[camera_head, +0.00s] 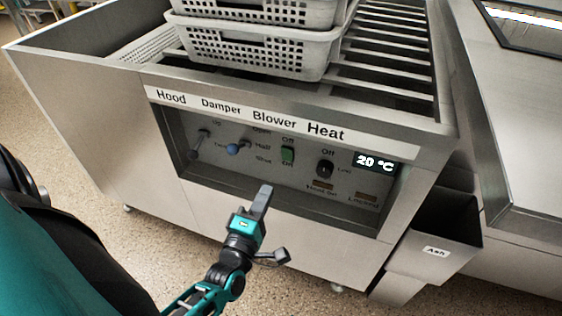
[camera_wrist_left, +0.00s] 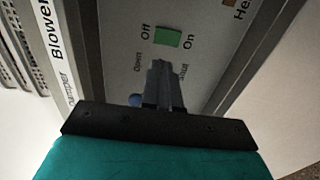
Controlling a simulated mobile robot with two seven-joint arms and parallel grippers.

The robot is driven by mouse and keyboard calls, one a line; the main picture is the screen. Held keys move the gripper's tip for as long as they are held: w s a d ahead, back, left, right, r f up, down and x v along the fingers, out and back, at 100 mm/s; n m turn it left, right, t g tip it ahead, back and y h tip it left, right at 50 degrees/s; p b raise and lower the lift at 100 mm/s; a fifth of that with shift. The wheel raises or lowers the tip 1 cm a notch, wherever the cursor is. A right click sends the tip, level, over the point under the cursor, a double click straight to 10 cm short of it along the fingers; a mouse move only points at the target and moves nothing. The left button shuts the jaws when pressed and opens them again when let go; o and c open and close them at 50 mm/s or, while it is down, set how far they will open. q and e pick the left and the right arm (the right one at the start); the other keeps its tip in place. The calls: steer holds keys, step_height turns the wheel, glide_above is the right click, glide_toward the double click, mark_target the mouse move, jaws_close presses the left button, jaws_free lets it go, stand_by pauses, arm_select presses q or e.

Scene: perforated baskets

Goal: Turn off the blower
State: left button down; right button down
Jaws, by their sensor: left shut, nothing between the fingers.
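The blower switch (camera_head: 288,154) is a green rocker on the recessed control panel, under the "Blower" label, with "Off" above it and "On" below. It also shows in the left wrist view as a green rectangle (camera_wrist_left: 168,38) between "Off" and "On". My left gripper (camera_head: 264,190) is shut and empty, in front of the panel, below and left of the switch in the head view. In the left wrist view its closed fingertips (camera_wrist_left: 159,66) show just below the switch in the picture; whether they touch the panel I cannot tell. My right gripper is not in view.
Left of the switch are a blue damper knob (camera_head: 233,149) and a hood lever (camera_head: 197,146). To the right are the heat knob (camera_head: 325,169) and a "20 °C" display (camera_head: 377,161). Perforated baskets (camera_head: 262,52) stand on top. An ash bin (camera_head: 436,236) juts out at right.

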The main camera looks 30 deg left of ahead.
mark_target(286, 152)
arm_select(q)
steer(key=b+x, duration=0.2)
steer(key=x, duration=0.8)
steer(key=shift+w, duration=0.3)
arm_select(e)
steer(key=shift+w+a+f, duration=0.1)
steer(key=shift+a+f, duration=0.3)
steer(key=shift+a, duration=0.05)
